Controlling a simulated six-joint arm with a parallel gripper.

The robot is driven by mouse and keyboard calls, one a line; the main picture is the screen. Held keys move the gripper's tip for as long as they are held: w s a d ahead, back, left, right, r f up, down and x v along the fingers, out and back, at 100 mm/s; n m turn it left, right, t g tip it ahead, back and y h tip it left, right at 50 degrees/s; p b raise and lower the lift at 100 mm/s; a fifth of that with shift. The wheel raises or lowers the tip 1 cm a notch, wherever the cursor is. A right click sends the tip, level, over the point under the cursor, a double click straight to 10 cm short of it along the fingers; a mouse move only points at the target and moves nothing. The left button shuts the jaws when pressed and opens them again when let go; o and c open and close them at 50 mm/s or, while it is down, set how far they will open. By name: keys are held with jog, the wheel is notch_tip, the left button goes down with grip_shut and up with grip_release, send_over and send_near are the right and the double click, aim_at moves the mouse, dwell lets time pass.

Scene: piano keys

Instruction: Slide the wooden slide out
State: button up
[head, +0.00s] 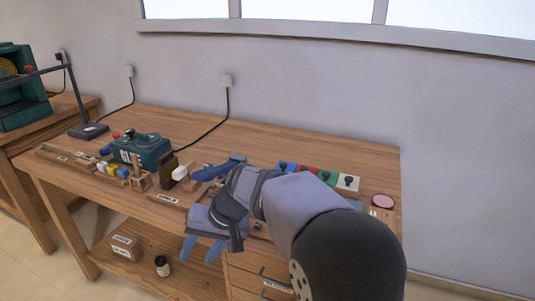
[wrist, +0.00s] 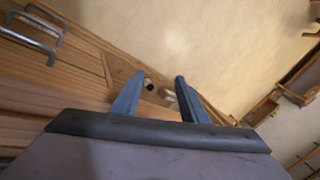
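My gripper (head: 200,254) hangs in front of the workbench's front edge, fingers pointing down. In the wrist view its two fingers (wrist: 160,79) are apart with nothing held between them. I cannot tell for sure which piece is the wooden slide. A long low wooden piece with small labels (head: 66,157) lies at the bench's left end, well away from my gripper. A dark brown upright piece (head: 168,168) stands nearer, left of my gripper. My arm hides part of the bench top and front.
The bench top (head: 330,158) holds a green box (head: 140,149), a row of coloured switches (head: 318,176) and a pink disc (head: 382,201). Below are a drawer handle (head: 275,283), a small box (head: 126,246) and a dark jar (head: 162,266). Open floor lies in front.

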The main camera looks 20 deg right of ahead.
jog(key=w+r+p, duration=0.2)
jog(key=w+r, duration=0.1)
jog(key=r, duration=0.3)
jog(key=w+d+r+n+h+p, duration=0.1)
jog(key=w+d+r+h+p, duration=0.1)
jog(key=d+p, duration=0.9)
jog(key=w+d+r+n+t+h+p, duration=0.1)
jog(key=w+d+r+h+p, duration=0.1)
jog(key=w+d+r+p, duration=0.2)
jog(key=w+d+p, duration=0.3)
jog(key=d+p, duration=0.3)
jog(key=d, duration=0.2)
jog(key=shift+d+r+n+h+p, duration=0.3)
jog(key=shift+d+r+h+p, duration=0.05)
jog(key=shift+d+h, duration=0.05)
jog(key=shift+p+x, duration=1.1)
jog(key=shift+x, duration=2.5)
